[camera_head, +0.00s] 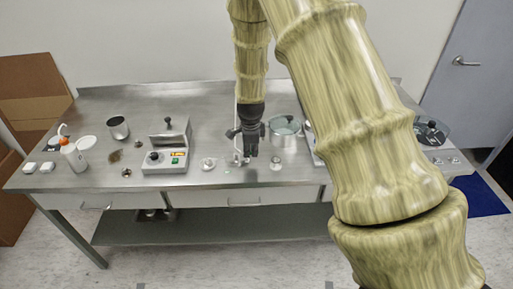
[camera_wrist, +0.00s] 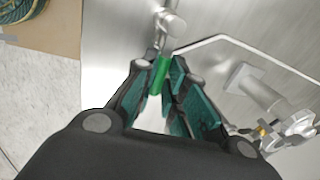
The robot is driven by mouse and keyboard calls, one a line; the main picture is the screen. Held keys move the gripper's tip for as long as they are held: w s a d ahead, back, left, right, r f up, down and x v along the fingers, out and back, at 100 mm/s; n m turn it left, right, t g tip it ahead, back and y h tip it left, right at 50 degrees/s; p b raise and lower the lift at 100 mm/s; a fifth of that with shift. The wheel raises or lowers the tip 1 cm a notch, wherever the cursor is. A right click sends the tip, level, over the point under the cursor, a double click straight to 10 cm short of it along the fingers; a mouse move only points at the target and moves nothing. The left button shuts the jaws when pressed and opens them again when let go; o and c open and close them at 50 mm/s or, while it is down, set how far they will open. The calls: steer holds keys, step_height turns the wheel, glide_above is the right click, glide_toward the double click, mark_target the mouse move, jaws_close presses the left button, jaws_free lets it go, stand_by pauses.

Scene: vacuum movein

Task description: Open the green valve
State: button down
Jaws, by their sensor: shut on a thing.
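The green valve (camera_wrist: 160,76) shows in the wrist view as a short green handle next to a metal fitting (camera_wrist: 172,22). My gripper (camera_wrist: 163,82) has its dark teal fingers on both sides of the green handle and is shut on it. In the head view my gripper (camera_head: 247,150) points down at the front middle of the steel table, and its fingers hide the valve there. How far the handle is turned cannot be told.
The steel table (camera_head: 215,110) holds a device with a dark knob (camera_head: 167,150) to the left and a pot with a glass lid (camera_head: 284,132) to the right. A small metal fitting (camera_head: 276,163) stands close right of my gripper.

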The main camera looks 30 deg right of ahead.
steer(key=shift+w+r+m, duration=0.1)
steer(key=shift+r+m, duration=0.1)
steer(key=shift+m, duration=0.2)
steer(key=c, duration=1.5)
jaws_free()
steer(key=shift+c, duration=0.2)
steer(key=shift+o, duration=0.3)
steer(key=shift+a+f, duration=0.1)
step_height(320, 180, up, 12)
steer(key=s+a, duration=0.1)
steer(key=s, duration=0.1)
steer(key=shift+s+f, duration=0.15)
steer(key=shift+c, duration=0.2)
